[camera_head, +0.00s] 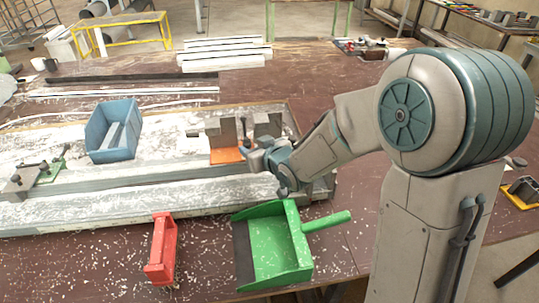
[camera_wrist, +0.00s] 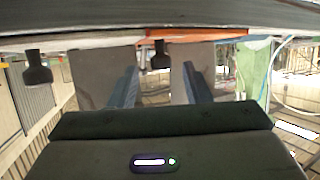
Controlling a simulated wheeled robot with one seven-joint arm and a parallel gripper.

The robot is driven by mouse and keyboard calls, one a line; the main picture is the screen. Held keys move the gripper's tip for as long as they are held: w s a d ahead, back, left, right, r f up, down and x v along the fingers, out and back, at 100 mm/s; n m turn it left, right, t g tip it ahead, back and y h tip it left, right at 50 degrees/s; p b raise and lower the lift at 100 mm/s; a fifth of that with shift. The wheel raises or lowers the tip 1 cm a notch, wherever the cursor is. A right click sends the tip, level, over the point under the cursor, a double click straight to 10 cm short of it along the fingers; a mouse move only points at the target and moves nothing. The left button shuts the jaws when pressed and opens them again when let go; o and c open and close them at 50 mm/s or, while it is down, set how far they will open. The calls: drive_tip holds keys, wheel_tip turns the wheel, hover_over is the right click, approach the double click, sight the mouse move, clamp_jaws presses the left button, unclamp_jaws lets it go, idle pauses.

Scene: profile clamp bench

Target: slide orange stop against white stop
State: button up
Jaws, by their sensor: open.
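The orange stop (camera_head: 226,156) sits on the long bench bed, with an orange base and an upright grey block. In the wrist view its orange base (camera_wrist: 230,38) shows at the top, with a dark knob. The stop I take as white (camera_head: 268,123) stands just right of it, with a similar grey block; its pale base (camera_wrist: 90,40) shows at the wrist view's upper left. A gap separates the two blocks. My gripper (camera_head: 263,154) is open at the orange stop's right side. In the wrist view my fingers (camera_wrist: 162,88) stand apart, either side of the dark knob; contact cannot be told.
A green dustpan (camera_head: 275,250) and a red-handled brush (camera_head: 161,250) lie in front. White shavings cover much of the bed.

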drive_tip(key=b+v, duration=0.1)
drive_tip(key=v, duration=1.1)
